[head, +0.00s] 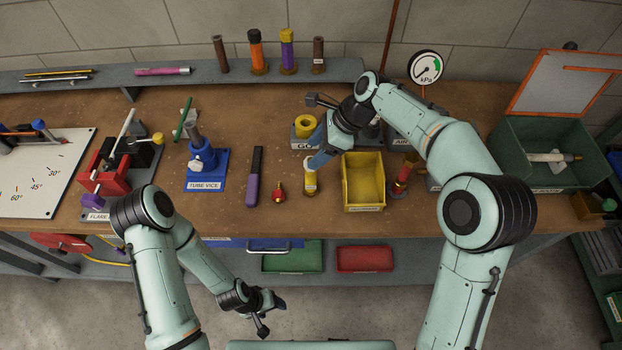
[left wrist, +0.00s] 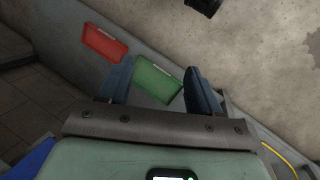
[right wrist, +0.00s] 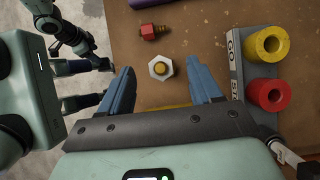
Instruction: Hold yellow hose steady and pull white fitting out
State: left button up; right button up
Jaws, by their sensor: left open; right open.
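A short yellow piece with a label, which I take for the yellow hose (head: 309,187), stands on the bench left of the yellow bin. A white hexagonal fitting (right wrist: 154,71) with a yellow-orange centre (right wrist: 166,67) shows at its top in the right wrist view. My right gripper (right wrist: 161,82) is open, its blue fingers on either side of the fitting in that view; I cannot tell if they touch it. It partly hides the fitting in the head view (head: 318,165). My left gripper (head: 270,310) is open and empty, low in front of the bench.
A yellow bin (head: 363,207) stands just right of the hose. A red fitting (head: 279,190) and a purple-handled tool (head: 253,180) lie to its left. A gauge block labelled GO (right wrist: 238,70) is behind. A green tray (head: 291,258) and red tray (head: 364,259) sit below.

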jog(key=shift+s, duration=0.1)
pick_arm(q)
jog(key=w+d+r+m+t+h, duration=0.45)
jog(key=w+d+r+m, duration=0.2)
jog(key=w+d, duration=0.4)
jog(key=s+d+r+m+g+h, duration=0.3)
jog(key=d+r+m+g+h, duration=0.35)
jog(key=d+r, duration=0.65)
jog(key=m+t+y, duration=0.2)
jog(key=t+y, duration=0.3)
jog(key=t, duration=0.4)
send_near(306, 185)
jog(key=shift+w+d+f, duration=0.1)
jog(key=shift+d+f, duration=0.15)
jog(key=shift+w, duration=0.15)
jog(key=x, duration=0.9)
jog(key=shift+w+d+f, duration=0.1)
jog(key=shift+d+f, duration=0.05)
jog(key=shift+d, duration=0.2)
